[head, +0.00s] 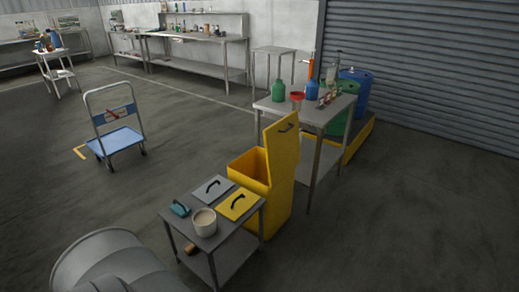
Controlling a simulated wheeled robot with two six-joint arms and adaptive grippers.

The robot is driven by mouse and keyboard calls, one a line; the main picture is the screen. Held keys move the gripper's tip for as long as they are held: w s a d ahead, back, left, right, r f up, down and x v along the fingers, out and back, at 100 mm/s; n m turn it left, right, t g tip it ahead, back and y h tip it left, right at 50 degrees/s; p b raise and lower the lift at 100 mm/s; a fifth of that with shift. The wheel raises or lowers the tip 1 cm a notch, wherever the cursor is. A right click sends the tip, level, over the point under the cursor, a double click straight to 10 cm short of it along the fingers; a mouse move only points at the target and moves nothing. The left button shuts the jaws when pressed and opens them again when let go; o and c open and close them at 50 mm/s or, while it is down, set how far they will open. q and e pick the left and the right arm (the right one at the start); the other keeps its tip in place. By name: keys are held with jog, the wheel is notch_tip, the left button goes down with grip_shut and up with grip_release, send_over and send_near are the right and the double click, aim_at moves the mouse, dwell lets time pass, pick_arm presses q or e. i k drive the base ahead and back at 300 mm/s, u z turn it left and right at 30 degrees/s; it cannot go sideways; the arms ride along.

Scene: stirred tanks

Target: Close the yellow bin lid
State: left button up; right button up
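The yellow bin (250,182) stands on the floor between a small grey table and a larger work table. Its top is open and I can see into part of its inside. The yellow lid (282,155) stands upright at the right side of the bin's opening. A dark handle (287,127) is near the lid's top edge. Neither of my grippers is in view.
The small table (188,237) in front of the bin holds a grey plate, a yellow plate, a teal handled thing and a pale pot (204,222). Bottles crowd the work table (325,112) behind. A blue cart (118,140) stands left; floor lies clear right.

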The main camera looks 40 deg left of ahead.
aim_at(281, 141)
jog(key=u, duration=1.15)
jog(key=k, duration=0.25)
jog(key=z, duration=0.75)
jog(key=i, duration=1.45)
jog(key=u, duration=0.65)
jog(key=i, duration=0.8)
jog(key=u, duration=0.85)
